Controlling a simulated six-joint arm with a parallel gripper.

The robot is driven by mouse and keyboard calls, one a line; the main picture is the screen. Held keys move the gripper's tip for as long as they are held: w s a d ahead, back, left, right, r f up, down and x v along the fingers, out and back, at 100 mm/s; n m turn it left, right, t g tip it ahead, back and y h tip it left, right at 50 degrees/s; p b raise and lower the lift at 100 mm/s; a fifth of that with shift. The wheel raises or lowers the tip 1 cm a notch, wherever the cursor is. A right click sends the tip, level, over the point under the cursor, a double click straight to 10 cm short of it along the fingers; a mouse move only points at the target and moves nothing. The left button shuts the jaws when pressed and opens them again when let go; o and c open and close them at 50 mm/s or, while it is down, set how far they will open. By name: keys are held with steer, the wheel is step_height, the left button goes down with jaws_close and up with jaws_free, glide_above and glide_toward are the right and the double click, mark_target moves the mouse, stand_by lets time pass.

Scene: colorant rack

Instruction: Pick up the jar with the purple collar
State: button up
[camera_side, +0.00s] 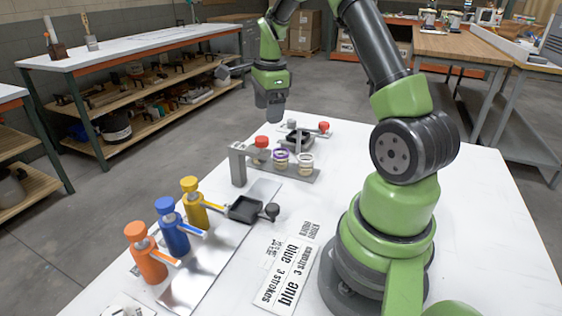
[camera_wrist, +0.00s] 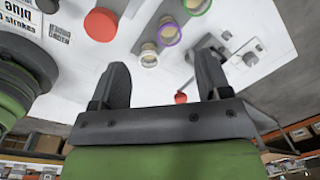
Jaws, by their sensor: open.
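A grey bracket (camera_side: 238,165) rises at the rack's left end. Orange (camera_side: 146,258), blue (camera_side: 172,228) and yellow (camera_side: 194,205) bottles stand nearer the camera. Printed cards (camera_side: 288,275) lie on the table.

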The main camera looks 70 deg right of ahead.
steer(key=s+d+f+m+g, duration=0.1)
steer(key=d+f+m, duration=0.2)
steer(key=d+f, duration=0.15)
glide_above(281, 160)
steer(key=d, duration=0.1)
steer(key=f, duration=0.5)
steer(key=shift+w+d+f, duration=0.15)
steer(key=shift+w, duration=0.15)
steer(key=f, duration=0.5)
steer(key=shift+w+d+f, duration=0.2)
steer(key=shift+f, duration=0.15)
steer(key=shift+c, duration=0.4)
steer(key=c, duration=0.9)
